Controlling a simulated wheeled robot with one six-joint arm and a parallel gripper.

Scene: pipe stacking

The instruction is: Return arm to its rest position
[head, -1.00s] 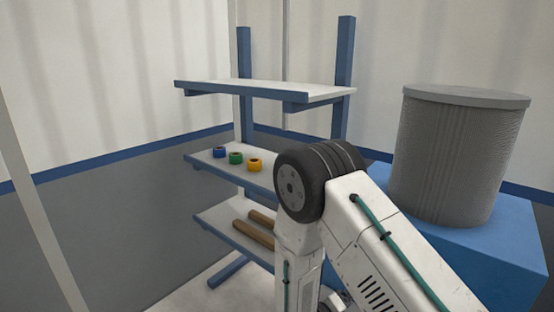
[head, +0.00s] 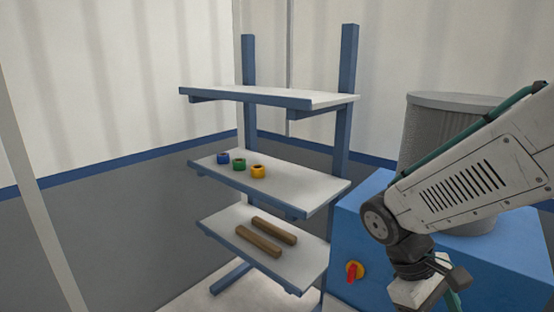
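My arm stands at the right of the head view, its white upper link slanting down to the left and ending in a dark joint. Below that joint the arm runs down past the bottom edge. My gripper's fingers do not show, so I cannot see whether it holds anything. The arm is apart from the shelf rack (head: 348,120) in the picture.
Blue (head: 222,158), green (head: 239,164) and yellow (head: 258,171) rings sit on the middle shelf. Two brown pipes (head: 258,242) (head: 274,230) lie on the lowest shelf.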

